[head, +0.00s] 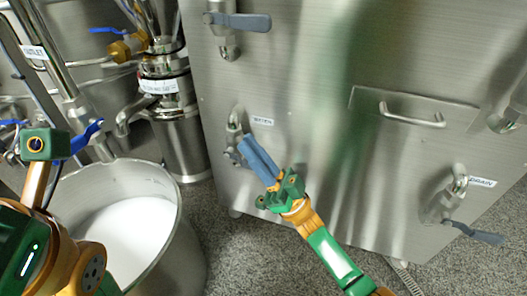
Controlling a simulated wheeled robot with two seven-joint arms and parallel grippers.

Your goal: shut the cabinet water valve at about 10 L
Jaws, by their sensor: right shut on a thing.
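The cabinet water valve (235,130) sits on the steel cabinet's front, left of a small label (262,121) that is hard to read. Its blue-grey lever (257,158) slants down to the right from the valve body. My right gripper (274,184) is shut on the lower end of this lever, its fingers partly hiding it. My left arm comes in at the left edge, with a green block that seems to be part of the left gripper (38,146); its fingertips are not clear. No litre reading shows.
A large open steel pot (172,190) with white liquid (130,232) stands below left. Another lever valve (237,21) is above, and a drain valve (450,200) at right. The mill (165,90) has blue-handled valves. A cabinet panel handle (411,116) sticks out.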

